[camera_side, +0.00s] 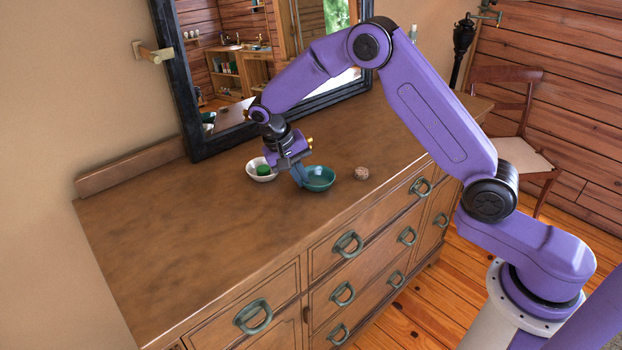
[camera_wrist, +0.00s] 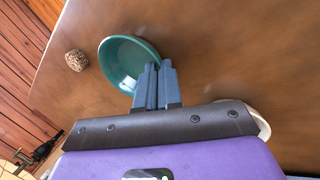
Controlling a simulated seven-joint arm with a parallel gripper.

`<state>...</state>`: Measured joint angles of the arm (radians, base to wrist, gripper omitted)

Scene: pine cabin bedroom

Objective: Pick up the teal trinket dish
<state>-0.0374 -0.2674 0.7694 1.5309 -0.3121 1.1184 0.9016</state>
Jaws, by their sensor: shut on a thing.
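The teal trinket dish (camera_side: 321,180) is a shallow round bowl at the dresser top in the side view. In the wrist view the teal dish (camera_wrist: 121,62) is seen from above and looks empty, apart from the finger at its rim. My gripper (camera_side: 301,179) reaches down at the dish's left side in the side view. In the wrist view my gripper (camera_wrist: 157,75) is shut on the dish's near rim, with the two blue fingers close together. I cannot tell whether the dish touches the dresser top or is slightly above it.
A white bowl (camera_side: 261,172) with a green item (camera_side: 263,169) inside stands just left of my gripper. A brown speckled ball (camera_side: 361,173) lies right of the dish, near the front edge. A black-framed mirror (camera_side: 200,125) stands behind. The dresser top (camera_side: 170,235) is clear to the left.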

